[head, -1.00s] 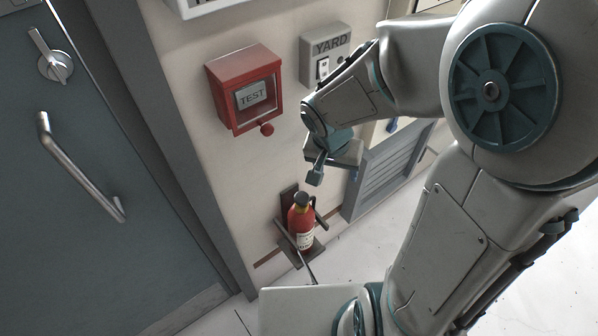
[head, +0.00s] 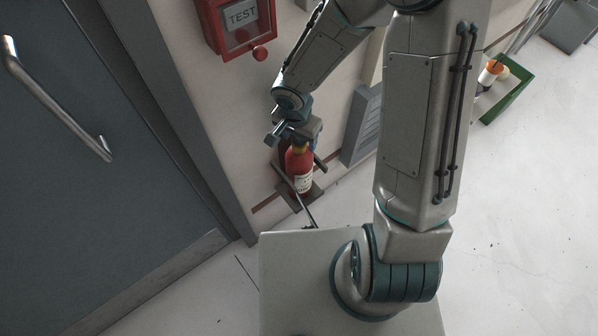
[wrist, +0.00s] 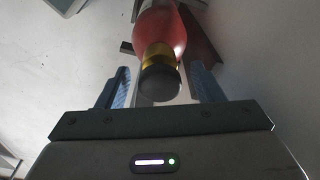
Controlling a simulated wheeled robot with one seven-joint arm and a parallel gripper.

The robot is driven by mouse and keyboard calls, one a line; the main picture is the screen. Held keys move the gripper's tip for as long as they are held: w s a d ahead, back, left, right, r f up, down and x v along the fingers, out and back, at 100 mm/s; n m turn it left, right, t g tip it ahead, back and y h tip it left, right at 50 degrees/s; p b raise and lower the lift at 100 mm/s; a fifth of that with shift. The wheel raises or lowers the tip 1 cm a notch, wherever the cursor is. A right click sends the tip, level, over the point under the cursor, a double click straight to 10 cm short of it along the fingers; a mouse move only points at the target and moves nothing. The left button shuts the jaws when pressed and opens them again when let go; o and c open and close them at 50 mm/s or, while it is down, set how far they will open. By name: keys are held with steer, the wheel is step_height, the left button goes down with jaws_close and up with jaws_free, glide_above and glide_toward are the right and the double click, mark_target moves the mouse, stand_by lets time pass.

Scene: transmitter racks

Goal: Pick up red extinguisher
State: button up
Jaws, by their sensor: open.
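The red extinguisher (head: 298,170) stands upright in a dark wall bracket (head: 309,191) low on the wall, with a white label on its front and a yellow band near its top. My gripper (head: 289,138) is at its top, pointing down. In the wrist view, the red extinguisher (wrist: 158,36) shows its dark cap and yellow neck between the two blue-padded fingers of my gripper (wrist: 160,88). The fingers are open, with a gap on each side of the neck. The lower part of the extinguisher runs out of the wrist view.
A red TEST box (head: 238,26) hangs on the wall above. A grey louvred panel (head: 362,127) is right of the extinguisher, and a grey door (head: 95,190) is at left. A green-edged tray (head: 511,96) with small items lies at right.

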step_height(320, 180, down, 2)
steer(key=shift+w+d+f, duration=0.1)
steer(key=shift+w+f, duration=0.05)
steer(key=shift+f, duration=0.1)
jaws_close()
steer(key=shift+w+r, duration=0.1)
steer(key=shift+r, duration=0.05)
steer(key=shift+r, duration=0.1)
